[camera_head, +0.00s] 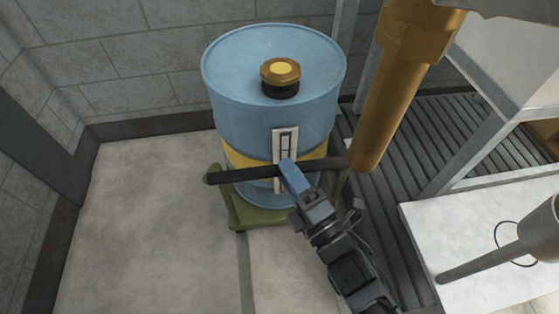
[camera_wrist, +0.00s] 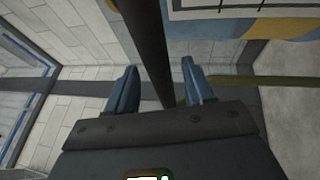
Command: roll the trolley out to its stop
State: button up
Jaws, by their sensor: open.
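The trolley (camera_head: 243,214) is a low green base under a large blue drum (camera_head: 225,105) with a yellow band. In the wrist view the dark bar (camera_wrist: 150,45) runs between the two blue fingers of my gripper (camera_wrist: 160,88), which stand open with a gap on each side. I cannot tell how deep the bar sits. The trolley's wheels and stop are not clearly visible.
Dark slatted decking (camera_head: 450,135), a grey metal frame and a white-topped surface (camera_head: 490,255) with a cone-shaped can (camera_head: 535,232) are at the right. Bare floor (camera_head: 150,230) lies left and in front of the trolley.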

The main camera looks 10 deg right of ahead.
jog(key=shift+x, duration=2)
jog(key=shift+c, duration=0.3)
grip_shut()
